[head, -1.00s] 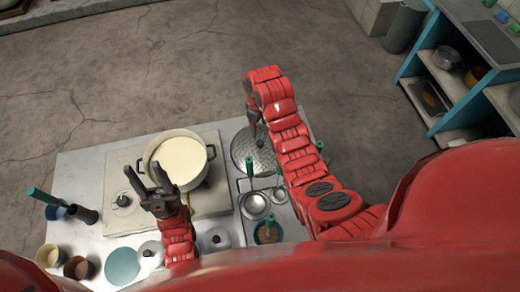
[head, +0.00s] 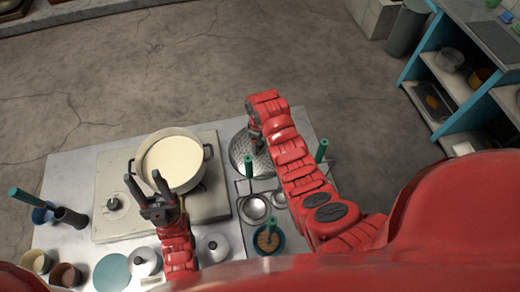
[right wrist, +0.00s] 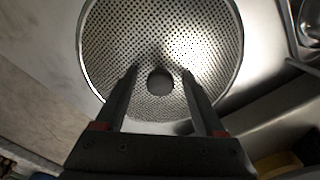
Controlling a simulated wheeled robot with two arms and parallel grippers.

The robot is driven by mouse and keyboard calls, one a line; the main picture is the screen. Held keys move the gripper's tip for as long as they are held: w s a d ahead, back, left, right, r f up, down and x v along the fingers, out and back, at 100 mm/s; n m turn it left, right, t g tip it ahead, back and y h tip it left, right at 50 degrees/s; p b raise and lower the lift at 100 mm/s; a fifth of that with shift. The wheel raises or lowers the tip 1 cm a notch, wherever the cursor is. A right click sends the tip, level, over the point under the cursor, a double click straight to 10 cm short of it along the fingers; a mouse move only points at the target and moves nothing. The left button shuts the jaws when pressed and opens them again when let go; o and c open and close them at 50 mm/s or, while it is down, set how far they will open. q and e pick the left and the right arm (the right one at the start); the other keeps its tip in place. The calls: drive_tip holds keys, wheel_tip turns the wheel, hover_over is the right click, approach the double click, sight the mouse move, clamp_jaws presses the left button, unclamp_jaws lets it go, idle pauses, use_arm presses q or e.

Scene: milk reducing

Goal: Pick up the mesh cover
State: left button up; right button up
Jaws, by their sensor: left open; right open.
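The mesh cover (head: 240,157) is a round, perforated metal disc lying at the back right of the table, partly hidden by my right arm in the head view. In the right wrist view the mesh cover (right wrist: 180,40) fills the top middle, with a dark round knob at its centre. My right gripper (right wrist: 160,78) is open above it, its two fingers on either side of the knob; I cannot tell how far down they reach. It also shows in the head view (head: 254,134). My left gripper (head: 147,180) is open and empty in front of the pot.
A pot of white liquid (head: 172,160) stands on the stove plate (head: 112,170), close to my left gripper. Ladles (head: 254,208), a blue bowl (head: 268,240), lids (head: 213,247) and small cups (head: 66,275) crowd the table's front. The floor behind is clear.

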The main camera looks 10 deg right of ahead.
clamp_jaws()
drive_tip(key=shift+r, duration=0.15)
idle(0.4)
